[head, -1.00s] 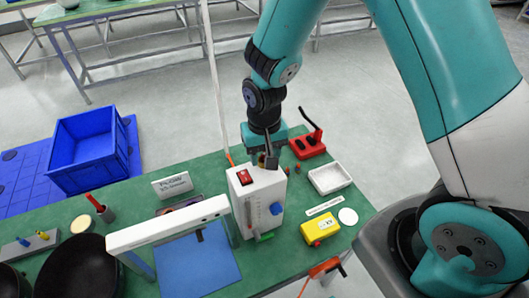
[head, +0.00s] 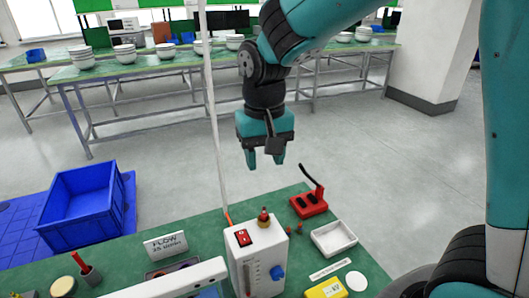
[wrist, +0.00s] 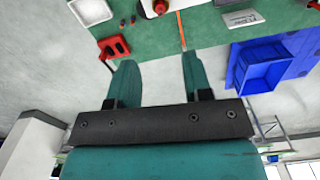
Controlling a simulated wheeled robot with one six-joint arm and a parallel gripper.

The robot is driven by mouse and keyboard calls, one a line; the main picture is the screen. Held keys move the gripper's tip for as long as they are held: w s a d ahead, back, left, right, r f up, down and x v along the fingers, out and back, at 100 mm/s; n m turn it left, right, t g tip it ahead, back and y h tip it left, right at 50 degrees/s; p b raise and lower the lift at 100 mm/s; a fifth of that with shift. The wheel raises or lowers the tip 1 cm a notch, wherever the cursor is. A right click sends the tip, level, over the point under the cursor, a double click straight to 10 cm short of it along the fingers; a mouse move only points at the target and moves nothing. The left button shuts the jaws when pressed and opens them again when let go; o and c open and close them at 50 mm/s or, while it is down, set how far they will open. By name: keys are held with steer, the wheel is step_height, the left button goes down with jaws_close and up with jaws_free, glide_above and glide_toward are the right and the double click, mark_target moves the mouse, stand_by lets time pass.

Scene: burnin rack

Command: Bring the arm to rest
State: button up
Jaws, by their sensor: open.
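My gripper (head: 265,158) hangs from my teal arm in the head view, fingers pointing down. It is above and behind the far edge of the green table (head: 205,219), apart from everything. In the wrist view my gripper's two teal fingers (wrist: 155,75) stand well apart with nothing between them. The white box (head: 263,258) with a red switch, a blue knob and a red-and-brass fitting (head: 264,217) on top stands below and in front of my gripper.
A red holder (head: 309,205) with a black handle and a white tray (head: 334,238) are at the table's right. A yellow box (head: 326,288) is nearer. A blue crate (head: 82,207) is at left. A thin white pole (head: 215,120) rises left of my gripper. Open floor lies behind.

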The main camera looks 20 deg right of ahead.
steer(key=shift+r, duration=0.95)
steer(key=s+a+f+n+y+b, duration=0.2)
steer(key=s+n+b, duration=0.1)
steer(key=s, duration=0.6)
steer(key=s+a+f+n+y+b, duration=0.2)
steer(key=s+n, duration=0.3)
steer(key=s, duration=0.4)
steer(key=shift+s+a+f+b, duration=0.15)
steer(key=shift+a+f+b, duration=0.2)
steer(key=shift+b, duration=0.4)
